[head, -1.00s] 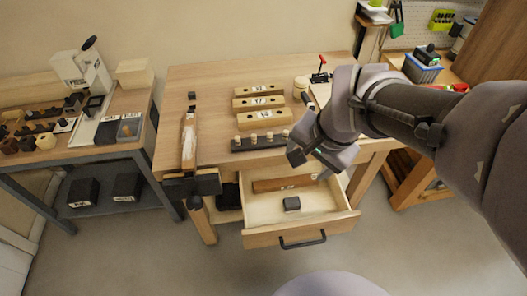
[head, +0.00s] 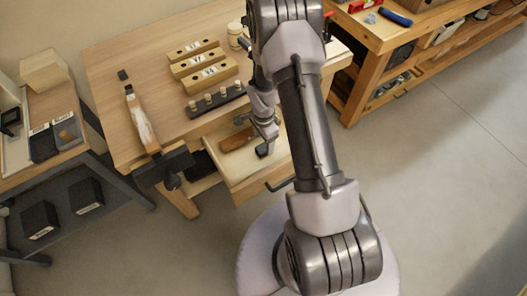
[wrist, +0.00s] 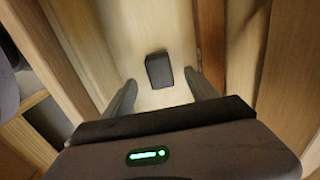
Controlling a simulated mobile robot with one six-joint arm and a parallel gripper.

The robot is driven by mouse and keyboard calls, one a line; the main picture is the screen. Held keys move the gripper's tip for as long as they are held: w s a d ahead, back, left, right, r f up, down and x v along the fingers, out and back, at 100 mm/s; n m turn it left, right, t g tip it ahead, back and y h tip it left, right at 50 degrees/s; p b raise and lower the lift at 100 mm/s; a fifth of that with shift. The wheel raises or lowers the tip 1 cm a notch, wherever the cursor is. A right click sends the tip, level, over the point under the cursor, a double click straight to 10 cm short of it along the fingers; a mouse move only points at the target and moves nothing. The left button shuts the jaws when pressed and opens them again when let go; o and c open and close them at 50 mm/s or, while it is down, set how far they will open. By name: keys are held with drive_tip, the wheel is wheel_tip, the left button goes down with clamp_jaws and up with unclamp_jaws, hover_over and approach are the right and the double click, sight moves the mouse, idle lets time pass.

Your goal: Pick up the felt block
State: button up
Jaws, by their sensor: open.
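The felt block appears to be the small dark grey block (wrist: 158,70) lying on the pale drawer floor in the wrist view. My gripper (wrist: 163,92) is open and empty, its two fingers pointing at the drawer floor to either side of and just short of the block. In the head view my gripper (head: 267,137) hangs over the open drawer (head: 240,188), and the block there is largely hidden or hard to tell from the fingers.
A brown wooden piece (head: 237,140) lies along the drawer's back; it also shows in the wrist view (wrist: 213,40). On the bench top (head: 120,50) are numbered wooden blocks (head: 203,63), a peg rack (head: 215,100), a small dark block (head: 123,75) and a vise (head: 163,170).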

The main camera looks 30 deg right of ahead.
sight(264, 148)
wheel_tip(264, 148, down, 6)
drive_tip(key=b, duration=0.2)
drive_tip(key=shift+d+r+b, duration=0.1)
drive_tip(key=shift+r+b, duration=0.15)
drive_tip(key=shift+b, duration=0.05)
drive_tip(key=shift+r, duration=0.15)
clamp_jaws()
wheel_tip(264, 148, up, 10)
drive_tip(key=p, duration=0.4)
